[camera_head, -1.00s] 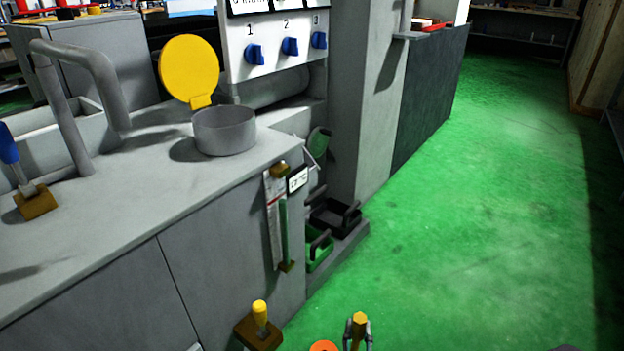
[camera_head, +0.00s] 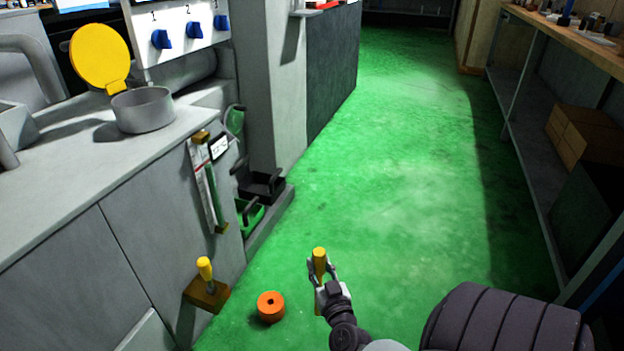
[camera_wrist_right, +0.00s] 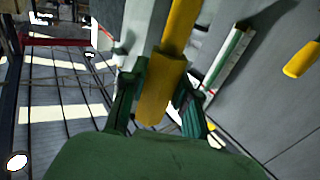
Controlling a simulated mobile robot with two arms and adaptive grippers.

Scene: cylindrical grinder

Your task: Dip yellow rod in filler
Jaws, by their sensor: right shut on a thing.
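My right gripper (camera_head: 320,270) is shut on the yellow rod (camera_head: 319,256), which stands roughly upright above the green floor near the bottom middle of the head view. In the right wrist view the rod (camera_wrist_right: 158,102) runs up between the two dark green fingers, with a thicker block at its lower end. A round grey container (camera_head: 143,112) sits on the grey bench top at the left, with its yellow lid (camera_head: 100,56) swung up. The filler is not clearly seen inside it. The gripper is apart from the container, to its lower right. My left gripper is out of view.
A yellow-handled lever (camera_head: 206,271) sticks out from the bench front. An orange ring (camera_head: 271,307) lies between it and my gripper. A green tray (camera_head: 249,214) and black tray (camera_head: 262,185) stand beside the bench. Open green floor (camera_head: 400,190) reaches to a shelf table at right.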

